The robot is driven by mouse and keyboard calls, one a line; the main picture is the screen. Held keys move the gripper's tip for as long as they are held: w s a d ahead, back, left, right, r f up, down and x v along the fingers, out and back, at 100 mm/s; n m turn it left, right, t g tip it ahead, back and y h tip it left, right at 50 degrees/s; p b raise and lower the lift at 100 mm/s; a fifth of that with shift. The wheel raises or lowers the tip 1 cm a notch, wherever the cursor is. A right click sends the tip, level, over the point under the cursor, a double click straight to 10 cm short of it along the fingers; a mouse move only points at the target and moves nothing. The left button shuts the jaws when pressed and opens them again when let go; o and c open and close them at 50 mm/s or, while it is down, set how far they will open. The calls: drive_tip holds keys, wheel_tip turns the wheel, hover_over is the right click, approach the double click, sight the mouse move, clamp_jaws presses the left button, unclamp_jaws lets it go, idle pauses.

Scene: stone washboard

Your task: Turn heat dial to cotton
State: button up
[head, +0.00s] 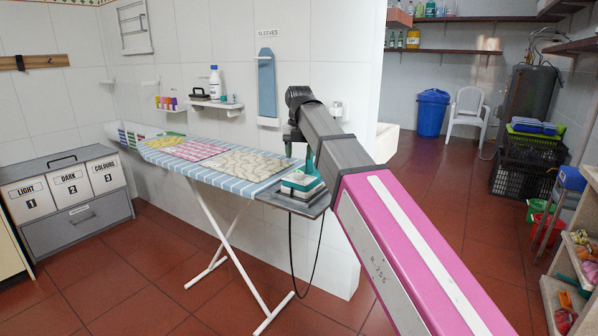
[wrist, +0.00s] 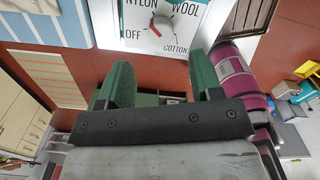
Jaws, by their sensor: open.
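The panel is lettered OFF at left, NYLON and WOOL above and COTTON at lower right. I cannot tell for sure which word the knob points to. My gripper (wrist: 161,66) is open and empty, its two green fingers spread just below the dial in the picture and apart from it. In the head view a teal and white iron (head: 301,183) sits on the near end of the ironing board (head: 213,168).
Cloth pieces (head: 246,164) lie on the ironing board. A dark cord (head: 316,262) hangs below its near end. A grey laundry cabinet (head: 97,209) stands at left. A blue bin (head: 432,112) and white chair (head: 467,112) stand at the back.

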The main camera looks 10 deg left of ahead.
sight(299, 173)
wheel_tip(299, 173, down, 6)
drive_tip(key=shift+f, duration=0.25)
drive_tip(key=c, duration=0.9)
